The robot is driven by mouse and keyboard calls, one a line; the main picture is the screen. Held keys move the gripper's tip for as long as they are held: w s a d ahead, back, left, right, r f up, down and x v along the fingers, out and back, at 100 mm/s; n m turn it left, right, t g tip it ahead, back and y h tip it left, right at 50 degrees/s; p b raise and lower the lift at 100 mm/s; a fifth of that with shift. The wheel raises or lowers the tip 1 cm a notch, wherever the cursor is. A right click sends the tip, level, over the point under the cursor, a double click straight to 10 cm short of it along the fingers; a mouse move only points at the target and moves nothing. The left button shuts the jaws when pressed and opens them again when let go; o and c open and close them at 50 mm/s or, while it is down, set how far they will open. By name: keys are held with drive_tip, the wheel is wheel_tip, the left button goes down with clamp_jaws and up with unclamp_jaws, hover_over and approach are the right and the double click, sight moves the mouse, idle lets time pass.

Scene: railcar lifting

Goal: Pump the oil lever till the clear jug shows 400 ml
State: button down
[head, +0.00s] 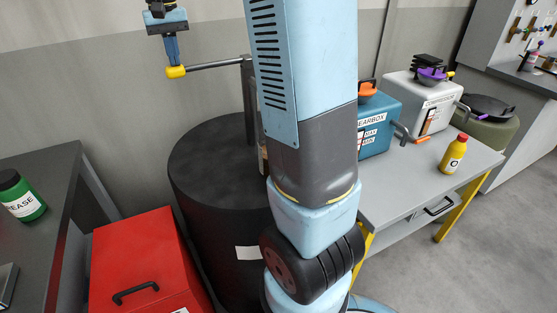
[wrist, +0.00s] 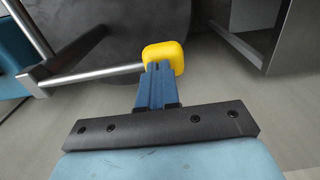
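The oil lever (head: 212,65) is a metal rod running left from an upright post (head: 249,95) on a large black drum (head: 205,165). It ends in a yellow knob (head: 175,72) and lies nearly level, its knob end slightly lower. My gripper (head: 172,62) points down over the knob. In the wrist view the blue fingers (wrist: 158,80) lie together, with the yellow knob (wrist: 165,57) right at their tips. They look shut and at or against the knob, not spread around it. I cannot make out the clear jug or its level; my arm covers the drum's right side.
A red box (head: 145,260) stands left of the drum, beside a dark bench with a green grease bottle (head: 20,195). At right, a grey table (head: 400,190) holds a blue gearbox case (head: 377,125), a white case (head: 425,100) and a yellow bottle (head: 453,154). Floor is clear at lower right.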

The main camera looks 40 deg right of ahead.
drive_tip(key=shift+f, duration=0.45)
drive_tip(key=shift+r, duration=3.45)
drive_tip(key=shift+r, duration=2.5)
